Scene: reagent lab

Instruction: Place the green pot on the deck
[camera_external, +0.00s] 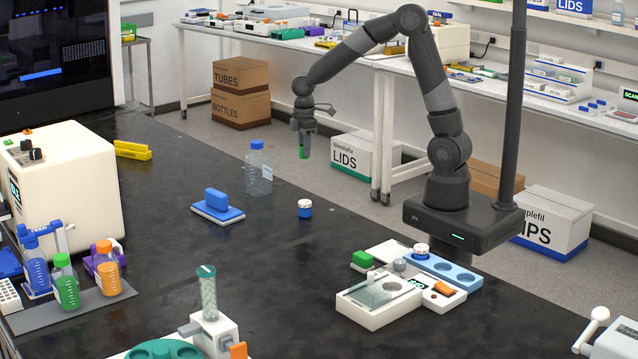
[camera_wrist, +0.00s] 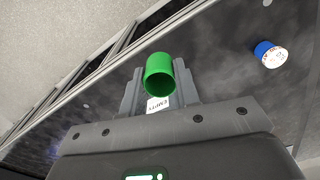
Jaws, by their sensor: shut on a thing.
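The green pot (camera_wrist: 158,72) is held between the fingers of my gripper (camera_wrist: 160,90), in the middle of the wrist view. Its open, round end shows, and a small white label is visible below it. In the external view the pot (camera_external: 303,152) is a small green piece at the tip of my gripper (camera_external: 304,140), which hangs down near the bench's far edge, clear of the surface. No thing is labelled as the deck. A blue plate with round recesses (camera_external: 462,276) lies at the right and bears a white pot; I cannot tell if it is the deck.
A white instrument (camera_external: 375,310) sits at front right. Bench between them is clear.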

